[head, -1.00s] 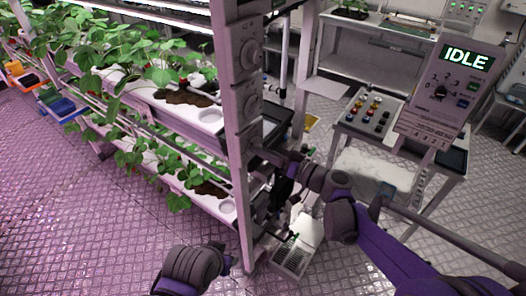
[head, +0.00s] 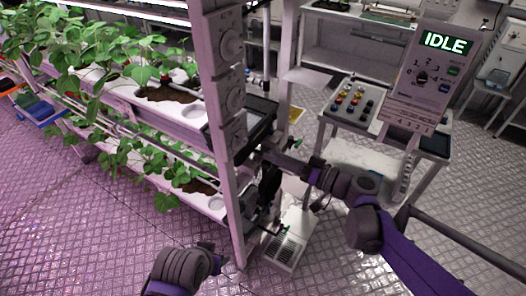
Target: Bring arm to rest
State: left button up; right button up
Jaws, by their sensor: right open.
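My right arm comes in from the right edge, dark grey and purple. Its gripper (head: 283,163) is open beside the end post of the berry rack (head: 228,130), with no berry visible in it. The dark parts of the rack behind it make its fingertips hard to make out. My left arm shows only at the bottom edge; its gripper (head: 213,254) is small, dark and partly hidden by the wrist, so its jaws cannot be read.
Leafy plants (head: 150,60) fill the rack's white troughs at left. A control panel reading IDLE (head: 432,75) stands at right by a cart with coloured knobs (head: 352,103). A pale vented box (head: 287,243) sits on the floor by the post. Tread-plate floor is clear at front.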

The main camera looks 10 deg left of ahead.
jog(key=shift+s+d, duration=0.2)
jog(key=shift+d, duration=0.45)
jog(key=s+d+f+m+h, duration=0.2)
jog(key=s+d+f+h, duration=0.2)
jog(key=s+d, duration=0.3)
jog(key=s+d+f+m+h, duration=0.2)
jog(key=s+d+f+h, duration=0.3)
jog(key=s+d+h, duration=0.2)
jog(key=s+d+f+m+g+h, duration=0.1)
jog(key=s+d+f+m+h, duration=0.1)
jog(key=s+d+f+h, duration=0.3)
jog(key=s+d, duration=0.3)
jog(key=s, duration=0.1)
jog(key=shift+d+m+h, duration=0.15)
jog(key=shift+m+h, duration=0.15)
